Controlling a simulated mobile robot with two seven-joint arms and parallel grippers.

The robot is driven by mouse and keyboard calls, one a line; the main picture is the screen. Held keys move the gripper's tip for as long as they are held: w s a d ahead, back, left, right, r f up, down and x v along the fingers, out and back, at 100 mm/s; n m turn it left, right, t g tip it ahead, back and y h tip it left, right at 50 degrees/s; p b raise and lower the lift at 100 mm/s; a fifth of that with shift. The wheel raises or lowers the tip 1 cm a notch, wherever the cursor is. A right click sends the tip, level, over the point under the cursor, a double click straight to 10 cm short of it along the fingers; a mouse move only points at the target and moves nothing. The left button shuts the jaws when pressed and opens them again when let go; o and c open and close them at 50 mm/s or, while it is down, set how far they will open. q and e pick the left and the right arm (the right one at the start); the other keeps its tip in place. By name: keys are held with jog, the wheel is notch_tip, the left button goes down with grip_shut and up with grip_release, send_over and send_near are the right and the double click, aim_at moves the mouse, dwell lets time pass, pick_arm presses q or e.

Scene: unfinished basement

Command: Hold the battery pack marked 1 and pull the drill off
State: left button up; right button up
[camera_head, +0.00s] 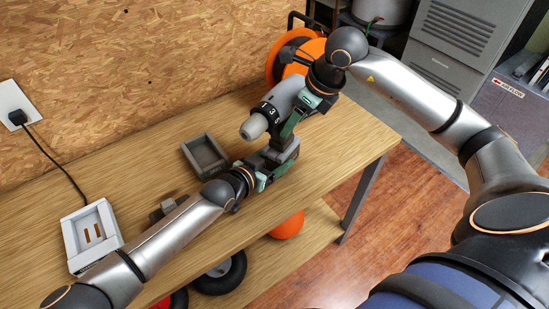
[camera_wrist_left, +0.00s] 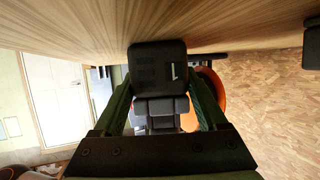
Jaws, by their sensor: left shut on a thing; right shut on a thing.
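The dark battery pack (camera_head: 279,154) is at the foot of the handle. In the left wrist view the battery pack (camera_wrist_left: 158,62) shows a white mark 1. My left gripper (camera_head: 264,172) is shut on it, a green finger on each side. I cannot tell whether pack and drill are still joined.
A grey open tray (camera_head: 205,156) sits behind the left forearm. A pale charger (camera_head: 91,236) with a cord lies at the left. A dark block (camera_head: 166,208) is partly hidden by my left arm. An orange cable reel (camera_head: 283,65) stands behind. The bench's right end (camera_head: 362,145) is clear.

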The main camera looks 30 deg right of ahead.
grip_shut()
pick_arm(q)
jog(key=shift+w+a+f, duration=0.1)
jog(key=shift+f, duration=0.05)
pick_arm(e)
jog(key=shift+w+r, duration=0.1)
jog(key=shift+r, duration=0.3)
